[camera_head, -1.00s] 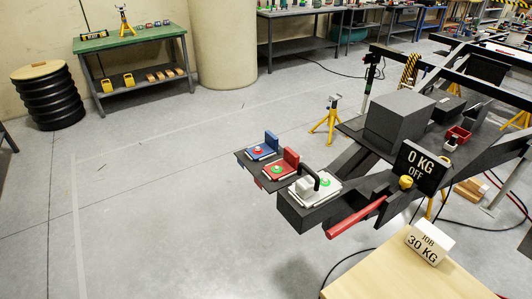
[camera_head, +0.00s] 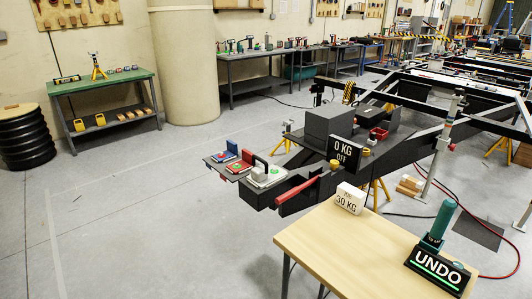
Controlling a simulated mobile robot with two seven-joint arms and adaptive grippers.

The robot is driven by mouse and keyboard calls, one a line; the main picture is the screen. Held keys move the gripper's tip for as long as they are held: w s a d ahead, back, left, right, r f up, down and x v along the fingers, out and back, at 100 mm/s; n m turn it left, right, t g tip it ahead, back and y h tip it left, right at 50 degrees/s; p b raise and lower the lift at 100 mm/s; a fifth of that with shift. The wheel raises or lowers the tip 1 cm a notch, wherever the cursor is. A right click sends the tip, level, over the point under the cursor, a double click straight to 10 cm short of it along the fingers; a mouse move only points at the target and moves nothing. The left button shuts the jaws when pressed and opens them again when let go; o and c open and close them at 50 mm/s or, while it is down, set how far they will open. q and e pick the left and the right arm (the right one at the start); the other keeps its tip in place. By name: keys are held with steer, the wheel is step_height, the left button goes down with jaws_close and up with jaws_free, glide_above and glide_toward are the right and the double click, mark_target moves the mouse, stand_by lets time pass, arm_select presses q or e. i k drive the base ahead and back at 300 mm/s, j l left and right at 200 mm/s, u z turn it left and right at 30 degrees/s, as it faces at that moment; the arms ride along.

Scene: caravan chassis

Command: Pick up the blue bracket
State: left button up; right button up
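The blue bracket (camera_head: 232,146) stands on a dark plate (camera_head: 213,163) at the near left end of the caravan chassis. It has an upright blue plate and a flat base with a small red spot. A red bracket (camera_head: 246,157) of like shape stands just to its right. A white part with a black handle (camera_head: 268,176) sits further right, on the dark chassis end. Neither of my grippers is in view, so nothing shows in or near them.
A wooden table (camera_head: 330,243) in front carries a 30 KG block (camera_head: 350,198) and an UNDO sign (camera_head: 437,269). A 0 KG OFF sign (camera_head: 342,150) and a red bar (camera_head: 297,197) are on the chassis. The grey floor left of the brackets is clear.

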mark_target(232, 151)
steer(key=i+j+z, duration=0.1)
steer(key=z, duration=0.4)
steer(key=i+j+z, duration=0.2)
steer(key=z, duration=0.25)
steer(key=i+j+z, duration=0.1)
steer(key=z, duration=0.4)
steer(key=i+j, duration=0.1)
steer(key=j, duration=0.3)
steer(key=i+j, duration=0.15)
steer(key=j, duration=0.3)
steer(key=i+j, duration=0.1)
steer(key=j, duration=0.3)
steer(key=i+j, duration=0.1)
steer(key=j, duration=0.3)
steer(key=i+j, duration=0.15)
steer(key=j, duration=0.3)
steer(key=i+j, duration=0.1)
steer(key=j, duration=0.3)
